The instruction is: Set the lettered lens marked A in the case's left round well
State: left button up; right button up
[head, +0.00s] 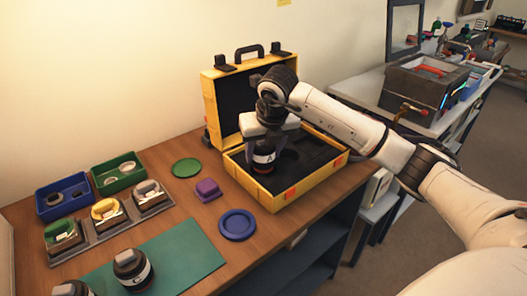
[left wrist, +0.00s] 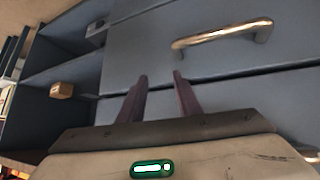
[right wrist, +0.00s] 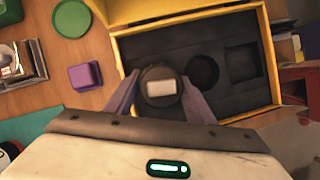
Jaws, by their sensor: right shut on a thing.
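The lens marked A (head: 263,158) is a dark cylinder with a white lettered band, upright at the left part of the yellow case (head: 291,204). My right gripper (head: 266,143) is shut on it from above. In the right wrist view the lens top (right wrist: 160,88) sits between the two fingers, over the left part of the black foam. The lens hides the left well beneath it, and I cannot tell whether its base touches the foam. An empty round well (right wrist: 203,71) shows just right of it. My left gripper (left wrist: 158,88) is open and empty, facing grey drawers.
The case lid stands open behind. Left of the case lie a purple box (head: 207,190), a green disc (head: 186,167) and a blue dish (head: 237,225). A lens marked C (head: 133,270) stands on the green mat (head: 187,257). A metal drawer handle (left wrist: 222,34) is near my left gripper.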

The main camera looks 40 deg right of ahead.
jog(key=shift+f+b, duration=0.95)
jog(key=shift+f, duration=0.2)
jog(key=o, duration=1.4)
jog(key=shift+f, duration=0.1)
jog(key=shift+a, duration=0.1)
